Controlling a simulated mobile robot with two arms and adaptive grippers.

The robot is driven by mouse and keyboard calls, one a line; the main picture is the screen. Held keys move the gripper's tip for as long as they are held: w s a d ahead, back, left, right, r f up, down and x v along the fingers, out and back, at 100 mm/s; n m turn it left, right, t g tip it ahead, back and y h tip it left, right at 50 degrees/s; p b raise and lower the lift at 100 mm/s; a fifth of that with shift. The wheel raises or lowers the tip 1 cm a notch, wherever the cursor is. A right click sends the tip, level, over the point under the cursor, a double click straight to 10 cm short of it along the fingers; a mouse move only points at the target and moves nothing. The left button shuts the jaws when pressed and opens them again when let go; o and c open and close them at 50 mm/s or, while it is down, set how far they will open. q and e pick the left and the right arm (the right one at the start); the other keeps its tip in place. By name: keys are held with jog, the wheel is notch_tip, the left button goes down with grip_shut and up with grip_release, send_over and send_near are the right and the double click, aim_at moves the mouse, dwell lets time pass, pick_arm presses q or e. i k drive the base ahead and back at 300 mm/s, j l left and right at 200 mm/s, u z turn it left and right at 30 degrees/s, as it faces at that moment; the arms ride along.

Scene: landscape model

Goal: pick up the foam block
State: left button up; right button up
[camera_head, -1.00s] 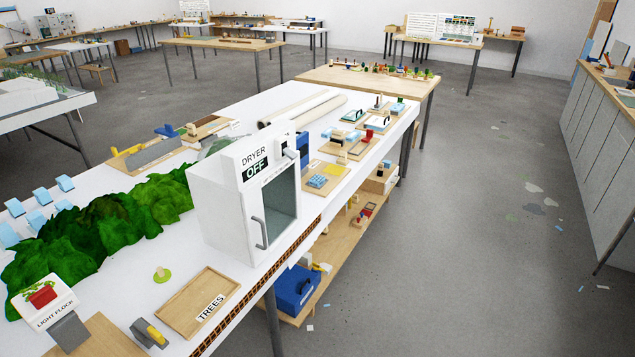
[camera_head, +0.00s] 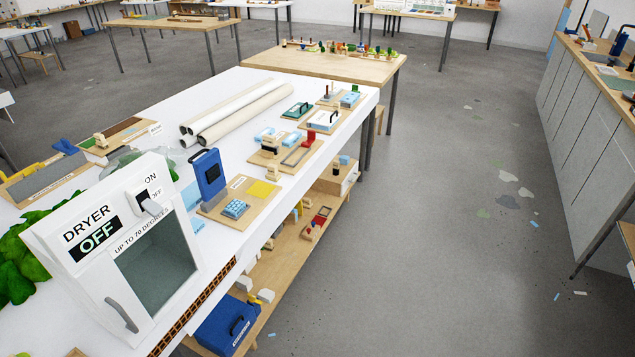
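Several pale blue blocks that look like foam show on the long white table (camera_head: 222,157). One pale blue block (camera_head: 264,134) lies on a wooden board in the middle, and another pale blue block (camera_head: 349,99) is on a board farther back. More pale blue pieces (camera_head: 191,195) lie beside the dryer, partly hidden by it. I cannot tell which one is the foam block. Neither of my grippers shows in this view.
A white dryer (camera_head: 68,279) marked OFF stands at the table's near left. A blue upright device (camera_head: 208,173) and white rolls (camera_head: 243,112) are beyond it. A blue toolbox (camera_head: 225,327) is on the lower shelf. Grey floor (camera_head: 455,230) is open to the right.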

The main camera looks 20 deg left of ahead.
aim_at(235, 208)
jog(key=i, duration=0.6)
jog(key=i+l+u, duration=0.15)
jog(key=i, duration=0.45)
jog(key=i+l, duration=0.1)
jog(key=i, duration=0.5)
jog(key=u, duration=0.05)
